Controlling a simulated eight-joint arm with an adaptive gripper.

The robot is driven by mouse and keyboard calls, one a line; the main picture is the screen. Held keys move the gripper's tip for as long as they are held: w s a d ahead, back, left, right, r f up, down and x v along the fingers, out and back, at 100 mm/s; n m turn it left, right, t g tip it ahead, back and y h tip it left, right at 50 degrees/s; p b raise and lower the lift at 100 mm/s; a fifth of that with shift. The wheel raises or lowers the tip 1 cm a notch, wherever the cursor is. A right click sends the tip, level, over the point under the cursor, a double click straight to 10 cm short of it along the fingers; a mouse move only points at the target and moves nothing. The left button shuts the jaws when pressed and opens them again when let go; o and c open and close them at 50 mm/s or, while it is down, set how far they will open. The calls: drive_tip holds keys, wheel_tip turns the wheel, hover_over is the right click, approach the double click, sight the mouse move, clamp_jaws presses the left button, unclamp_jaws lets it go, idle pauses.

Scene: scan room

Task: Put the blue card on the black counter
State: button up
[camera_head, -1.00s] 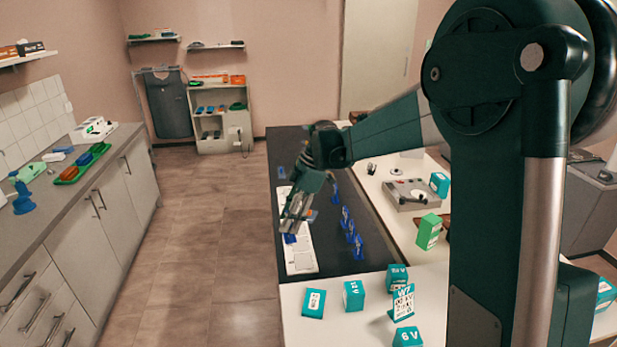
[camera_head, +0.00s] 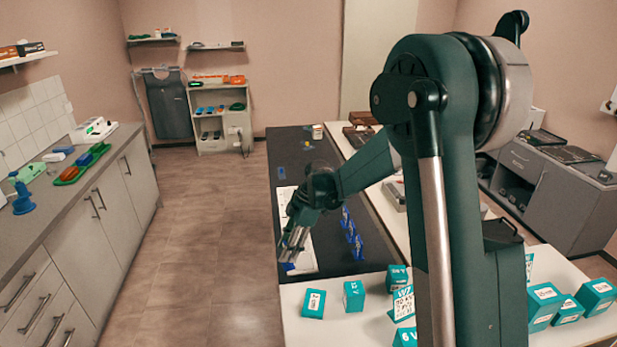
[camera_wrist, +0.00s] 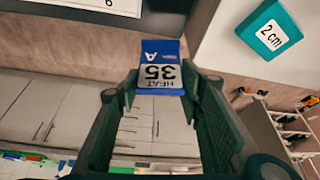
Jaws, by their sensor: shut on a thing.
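In the wrist view, a blue card (camera_wrist: 163,47) with a white panel reading "HEAT 35" sits between the fingertips of my gripper (camera_wrist: 163,76). The text appears upside down. My gripper is shut on this card. In the head view, my gripper (camera_head: 293,243) points down over the near left part of the black counter (camera_head: 288,143), with the blue card (camera_head: 288,266) small at its tips. I cannot tell the exact gap between card and counter.
A white sheet (camera_head: 285,201) lies along the counter's left edge, partly behind my gripper. Several blue standing cards (camera_head: 354,240) are to the right. Teal boxes (camera_head: 313,303) stand on the white table in front. The counter's far part is mostly clear.

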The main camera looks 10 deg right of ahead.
sight(287, 264)
drive_tip(key=shift+f, duration=0.7)
drive_tip(key=shift+f, duration=3.15)
drive_tip(key=shift+f, duration=0.1)
drive_tip(key=shift+f+b, duration=0.4)
drive_tip(key=shift+f, duration=1.35)
drive_tip(key=shift+f, duration=0.15)
drive_tip(key=o, duration=1.2)
drive_tip(key=shift+o, duration=0.2)
drive_tip(key=shift+r, duration=0.2)
